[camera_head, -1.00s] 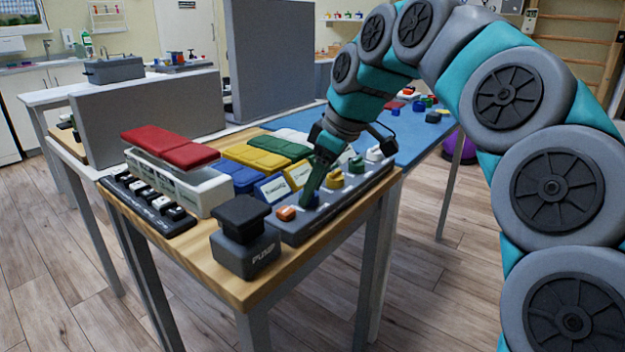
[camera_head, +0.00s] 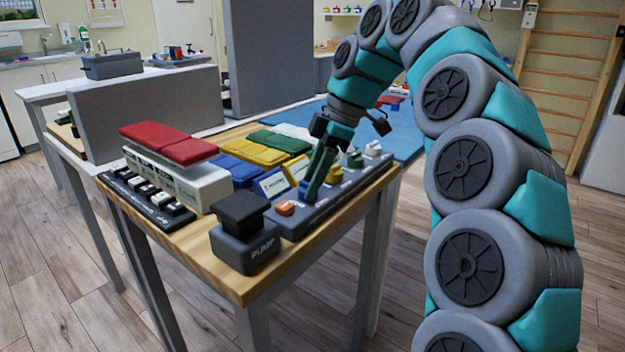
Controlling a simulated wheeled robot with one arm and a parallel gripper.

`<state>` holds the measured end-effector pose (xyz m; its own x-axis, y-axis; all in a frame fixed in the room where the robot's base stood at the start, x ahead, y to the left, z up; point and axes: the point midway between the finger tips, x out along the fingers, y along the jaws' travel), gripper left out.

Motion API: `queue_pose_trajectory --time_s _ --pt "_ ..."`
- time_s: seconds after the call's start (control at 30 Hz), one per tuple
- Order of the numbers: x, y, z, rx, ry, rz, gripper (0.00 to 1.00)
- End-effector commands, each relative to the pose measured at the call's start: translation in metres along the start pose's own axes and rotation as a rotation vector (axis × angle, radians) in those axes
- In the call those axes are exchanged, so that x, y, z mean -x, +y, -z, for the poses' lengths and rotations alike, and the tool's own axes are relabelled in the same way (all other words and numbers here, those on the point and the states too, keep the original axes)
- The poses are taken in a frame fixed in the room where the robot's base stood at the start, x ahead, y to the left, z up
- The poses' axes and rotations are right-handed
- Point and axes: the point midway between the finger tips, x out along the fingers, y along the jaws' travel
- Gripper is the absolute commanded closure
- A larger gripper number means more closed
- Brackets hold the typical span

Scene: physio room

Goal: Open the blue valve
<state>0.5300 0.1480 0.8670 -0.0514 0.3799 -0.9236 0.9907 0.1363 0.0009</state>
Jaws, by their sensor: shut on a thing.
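The valve panel (camera_head: 345,196) is a grey strip along the right edge of the wooden table. The blue valve (camera_head: 304,191) is on it, between the orange valve (camera_head: 285,208) and the yellow valve (camera_head: 334,175). My gripper (camera_head: 311,191) reaches down from above and is shut on the blue valve. The fingers hide much of the valve, so its exact angle is hard to tell. The green valve (camera_head: 354,160) and the white valve (camera_head: 373,148) are farther back in the same row.
A dark PUMP block (camera_head: 245,235) stands at the table's near corner. Labelled cards (camera_head: 271,184) stand just left of the valves. Red pads (camera_head: 170,143) lie on a white box to the left, by a black switch strip (camera_head: 147,200). A grey partition (camera_head: 150,103) rises behind.

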Motion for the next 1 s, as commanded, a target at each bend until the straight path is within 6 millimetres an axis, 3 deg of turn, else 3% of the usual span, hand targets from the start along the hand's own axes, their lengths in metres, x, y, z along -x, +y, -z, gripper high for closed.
queue_pose_trajectory --time_s 0.33,0.37,0.6,1.0 --pt "-0.0009 0.0 -0.0004 0.001 -0.001 0.002 1.0" --pt "-0.0009 0.0 -0.0005 0.001 -0.001 0.002 0.52" --pt "-0.0005 -0.0001 -0.0003 0.001 -0.001 0.002 0.25" --pt "0.0035 -0.0066 0.0024 0.002 0.0 0.0 0.24"
